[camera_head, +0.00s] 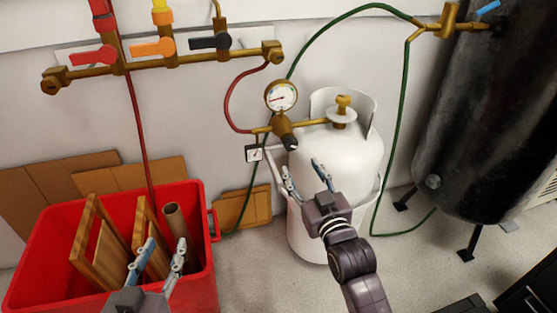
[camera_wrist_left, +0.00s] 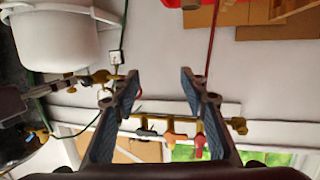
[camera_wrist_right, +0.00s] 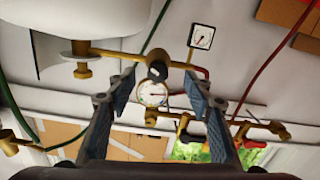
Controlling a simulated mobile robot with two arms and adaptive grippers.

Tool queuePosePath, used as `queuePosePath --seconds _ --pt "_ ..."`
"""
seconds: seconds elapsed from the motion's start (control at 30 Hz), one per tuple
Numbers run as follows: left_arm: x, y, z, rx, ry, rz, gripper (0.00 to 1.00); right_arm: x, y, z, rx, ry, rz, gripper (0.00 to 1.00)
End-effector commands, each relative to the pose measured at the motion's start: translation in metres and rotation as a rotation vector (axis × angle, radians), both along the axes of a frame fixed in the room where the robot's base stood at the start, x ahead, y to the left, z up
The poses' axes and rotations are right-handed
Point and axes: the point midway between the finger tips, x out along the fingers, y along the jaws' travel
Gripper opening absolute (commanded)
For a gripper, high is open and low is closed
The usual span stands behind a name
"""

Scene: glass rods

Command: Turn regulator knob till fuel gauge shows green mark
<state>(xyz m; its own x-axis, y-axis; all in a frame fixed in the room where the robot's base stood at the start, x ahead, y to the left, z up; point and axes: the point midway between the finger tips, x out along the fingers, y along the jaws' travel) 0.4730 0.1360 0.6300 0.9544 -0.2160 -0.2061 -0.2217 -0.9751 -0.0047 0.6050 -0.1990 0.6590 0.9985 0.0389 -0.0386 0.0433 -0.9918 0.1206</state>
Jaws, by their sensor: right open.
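The brass regulator (camera_head: 283,130) with a dark-tipped knob (camera_head: 291,143) sits on the brass pipe from the white gas tank. In the right wrist view the knob (camera_wrist_right: 157,72) appears between the open fingers (camera_wrist_right: 159,75). My left gripper (camera_head: 164,252) is open and empty over the red bin.
The white tank (camera_head: 340,165) stands behind my right gripper. The red bin (camera_head: 205,260) holds wooden frames and a tube. A brass manifold (camera_head: 200,59) with coloured valve handles is on the wall. A black cylinder (camera_head: 495,110) stands at right. Green hoses hang near the tank.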

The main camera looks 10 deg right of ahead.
Motion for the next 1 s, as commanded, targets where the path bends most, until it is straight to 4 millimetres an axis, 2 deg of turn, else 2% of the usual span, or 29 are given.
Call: queuePosePath --seconds 0.1,0.23,0.47,0.7,0.83,1.0 --pt "-0.003 0.0 0.014 -0.008 -0.036 -0.001 0.4 -0.002 -0.002 0.013 0.0 -0.035 -0.005 0.47" --pt "-0.001 -0.002 0.026 -0.02 -0.081 -0.004 0.4 0.006 -0.002 0.017 -0.001 -0.041 -0.006 0.47" --pt "0.003 -0.008 0.065 -0.066 -0.26 -0.015 0.4 0.037 -0.001 0.015 0.0 -0.04 -0.005 0.47" --pt "-0.001 -0.012 0.106 -0.113 -0.44 -0.025 0.4 0.064 0.0 0.015 0.0 -0.038 -0.005 0.47" --pt "-0.005 -0.013 0.119 -0.128 -0.495 -0.028 0.4 0.072 0.0 0.015 0.0 -0.038 -0.005 0.47" --pt "-0.006 -0.013 0.125 -0.135 -0.52 -0.029 0.4 0.075 0.0 0.016 0.0 -0.037 -0.006 0.47"
